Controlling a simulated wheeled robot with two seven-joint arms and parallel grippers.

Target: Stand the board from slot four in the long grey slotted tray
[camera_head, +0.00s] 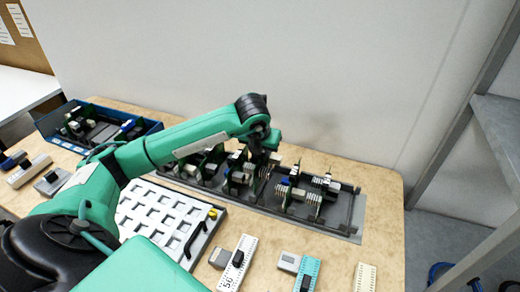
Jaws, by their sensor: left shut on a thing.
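The long grey slotted tray (345,228) lies along the back of the wooden table. Several green boards with pale and blue parts stand in it, among them one toward its right (322,187) and one near its middle (232,180). My left arm reaches over the tray from the left. My left gripper (262,160) points down over the tray's middle and is shut on a green board (265,172), seen only in part. The arm and neighbouring boards hide the fingertips, so I cannot tell whether this board touches the tray. My right gripper is not in view.
A blue bin (150,129) with boards and parts stands at the back left. A white grid panel (155,215) with a black handle lies in front of the tray. Small modules (238,262) line the front edge. A grey shelf (500,125) stands at right.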

